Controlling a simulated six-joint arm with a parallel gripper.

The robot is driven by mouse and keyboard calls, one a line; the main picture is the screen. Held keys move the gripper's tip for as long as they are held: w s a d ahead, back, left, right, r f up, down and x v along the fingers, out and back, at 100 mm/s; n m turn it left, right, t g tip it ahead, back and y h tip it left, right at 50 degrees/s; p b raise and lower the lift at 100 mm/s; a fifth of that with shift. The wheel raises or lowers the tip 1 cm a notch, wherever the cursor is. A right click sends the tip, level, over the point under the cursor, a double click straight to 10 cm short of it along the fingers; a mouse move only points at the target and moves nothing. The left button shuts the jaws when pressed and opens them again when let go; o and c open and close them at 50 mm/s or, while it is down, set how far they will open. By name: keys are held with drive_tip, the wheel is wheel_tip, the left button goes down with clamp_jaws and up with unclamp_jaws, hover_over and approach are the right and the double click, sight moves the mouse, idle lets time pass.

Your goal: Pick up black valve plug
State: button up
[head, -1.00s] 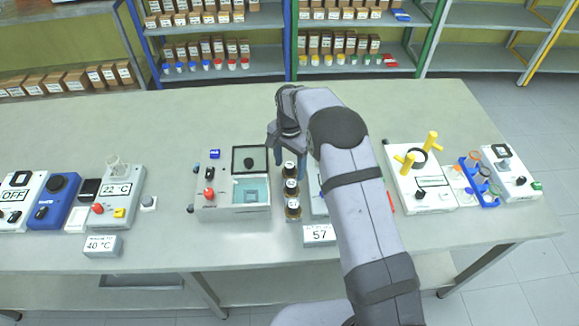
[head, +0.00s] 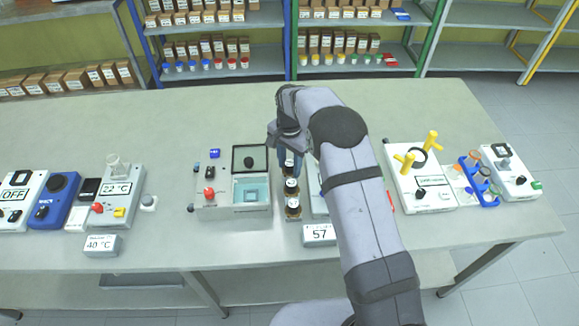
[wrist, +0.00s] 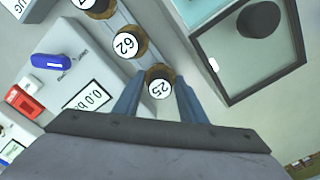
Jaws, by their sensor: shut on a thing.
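My gripper (wrist: 157,92) is shut on a small brown bottle with a white cap labelled 25 (wrist: 160,88), one blue finger on each side. In the head view my gripper (head: 289,160) is at the far end of the bottle row, where it hides most of that bottle. I cannot tell whether the bottle is off its base. No thing is clearly the black valve plug. A round black knob (head: 249,162) sits on the open lid of the box left of the gripper; it also shows in the wrist view (wrist: 258,19).
Two more bottles stand in line, one labelled 62 (wrist: 127,43), the other nearest the front (head: 293,208). The open-lidded box (head: 207,203) is close on the left. A device with display 57 (head: 319,234) is on the right. The table behind is clear.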

sight(290, 163)
wheel_tip(290, 163, up, 9)
drive_tip(key=b, duration=0.2)
drive_tip(key=shift+r+b, duration=0.2)
drive_tip(key=shift+b, duration=0.2)
drive_tip(key=shift+a+r, duration=0.3)
drive_tip(key=s+a+r+n+p, duration=0.2)
drive_tip(key=s+a+r+p, duration=0.25)
drive_tip(key=a+p, duration=0.35)
drive_tip(key=s+a+f+m, duration=0.2)
drive_tip(key=s+a+f, duration=0.1)
drive_tip(key=f, duration=0.4)
drive_tip(key=shift+s+a, duration=0.2)
drive_tip(key=shift+s, duration=0.3)
drive_tip(key=shift+f, duration=0.1)
drive_tip(key=shift+f+b, duration=1.55)
drive_tip(key=shift+f, duration=0.45)
